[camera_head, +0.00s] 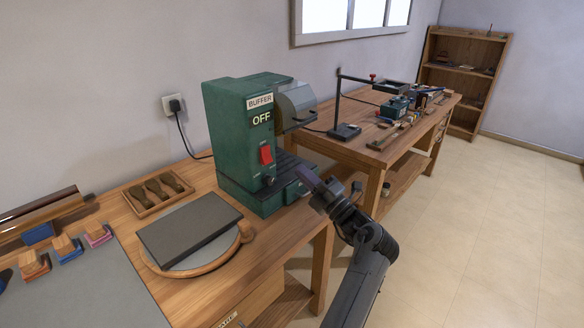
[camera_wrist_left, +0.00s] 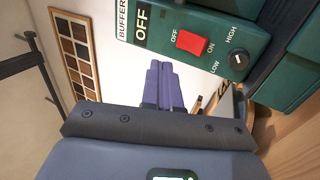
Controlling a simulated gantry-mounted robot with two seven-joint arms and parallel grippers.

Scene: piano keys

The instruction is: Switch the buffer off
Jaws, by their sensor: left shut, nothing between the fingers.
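The green buffer (camera_head: 228,140) stands on the wooden bench against the wall. Its front panel has a "BUFFER" label and a sign reading "OFF" (camera_head: 262,118). Below the sign is a red rocker switch (camera_head: 266,155); it also shows in the left wrist view (camera_wrist_left: 192,42), between the marks "OFF" and "ON". I cannot tell which way the rocker is tilted. My left gripper (camera_head: 304,173) is in front of the panel, right of the switch and slightly lower. Its purple fingers are shut and empty in the left wrist view (camera_wrist_left: 163,82), apart from the switch. My right gripper is not in view.
A dark knob (camera_wrist_left: 238,61) marked "LOW" and "HIGH" sits near the switch. The buffer's wheel guard (camera_head: 296,103) sticks out at the right. A dark slab (camera_head: 189,228) on a round board and a tool tray (camera_head: 158,192) lie left. Open floor (camera_head: 480,220) is at the right.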

